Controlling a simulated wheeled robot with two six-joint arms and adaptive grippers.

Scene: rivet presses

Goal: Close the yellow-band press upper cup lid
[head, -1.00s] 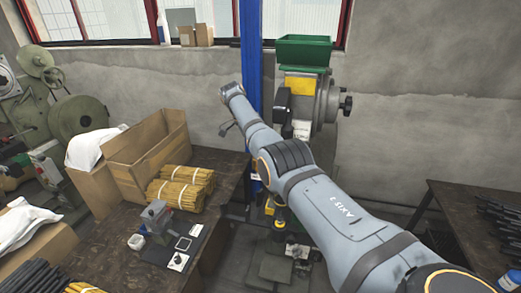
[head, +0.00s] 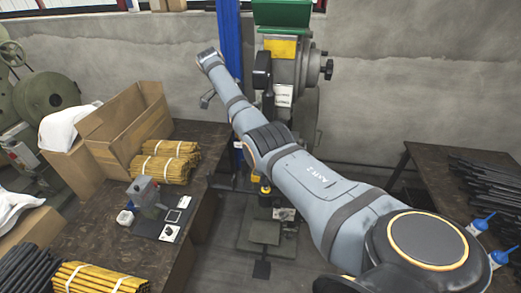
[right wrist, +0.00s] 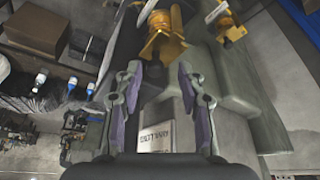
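The press (head: 303,70) stands against the back wall, with a green hopper (head: 282,14), a yellow plate (head: 280,47) and a white label (head: 284,96). My right arm crosses in front of it and hides much of its middle. In the right wrist view my right gripper (right wrist: 160,67) is open and empty, its fingers apart. A brass-yellow fitting (right wrist: 163,42) lies just beyond the fingertips, and a second yellow fitting (right wrist: 229,29) is to the right. I cannot tell which part is the upper cup lid or whether it is open. My left gripper is not in view.
A blue post (head: 229,45) stands left of the press. The left table (head: 92,215) holds a cardboard box (head: 128,125), yellow rod bundles (head: 165,168) and a small grey device (head: 146,196).

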